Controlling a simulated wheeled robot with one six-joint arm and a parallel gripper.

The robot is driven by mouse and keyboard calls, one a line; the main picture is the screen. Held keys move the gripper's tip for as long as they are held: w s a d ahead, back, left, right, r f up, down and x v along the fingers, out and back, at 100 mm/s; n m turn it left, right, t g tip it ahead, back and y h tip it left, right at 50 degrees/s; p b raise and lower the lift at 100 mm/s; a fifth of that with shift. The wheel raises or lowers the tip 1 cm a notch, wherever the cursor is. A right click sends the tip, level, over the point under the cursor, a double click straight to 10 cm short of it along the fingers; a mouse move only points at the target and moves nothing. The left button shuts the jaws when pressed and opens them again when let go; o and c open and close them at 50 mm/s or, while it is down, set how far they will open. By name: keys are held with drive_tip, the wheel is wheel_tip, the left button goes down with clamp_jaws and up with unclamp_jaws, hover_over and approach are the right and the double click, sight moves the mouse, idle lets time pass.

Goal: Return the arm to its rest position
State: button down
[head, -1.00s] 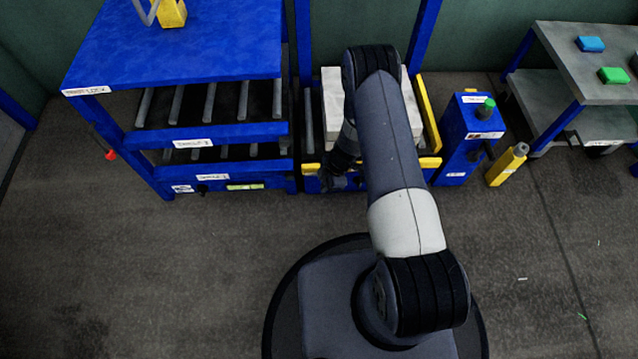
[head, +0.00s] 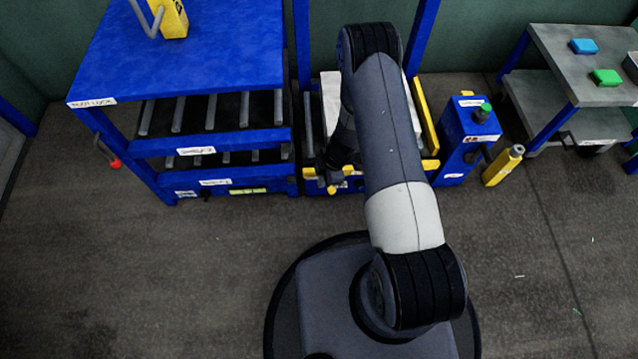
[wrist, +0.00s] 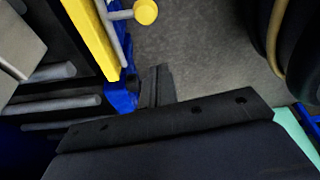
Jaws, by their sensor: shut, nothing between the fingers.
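My arm (head: 393,130) reaches from my base up to its elbow, with its forearm folded back down in front of the press station. My gripper (head: 334,187) hangs at the front edge of the press station in the head view, small and partly dark against it. It is shut and holds nothing. In the wrist view its dark fingers (wrist: 157,84) show over the grey floor, beside a blue frame part. Whether it touches the station's front edge cannot be told.
A pale block (head: 330,100) sits in the press station, partly hidden by my arm. A blue roller rack (head: 190,50) stands left. A blue control box (head: 466,135), a yellow cylinder (head: 503,165) and a grey cart (head: 570,60) stand right. The front floor is clear.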

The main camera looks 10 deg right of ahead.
drive_tip(key=shift+v, duration=0.95)
drive_tip(key=shift+f, duration=0.1)
drive_tip(key=w+a+r+b+x, duration=0.15)
drive_tip(key=b+x, duration=0.35)
drive_tip(key=x, duration=0.6)
wheel_tip(320, 180, up, 6)
drive_tip(key=p, duration=0.4)
drive_tip(key=shift+s+a, duration=0.4)
drive_tip(key=shift+a, duration=0.05)
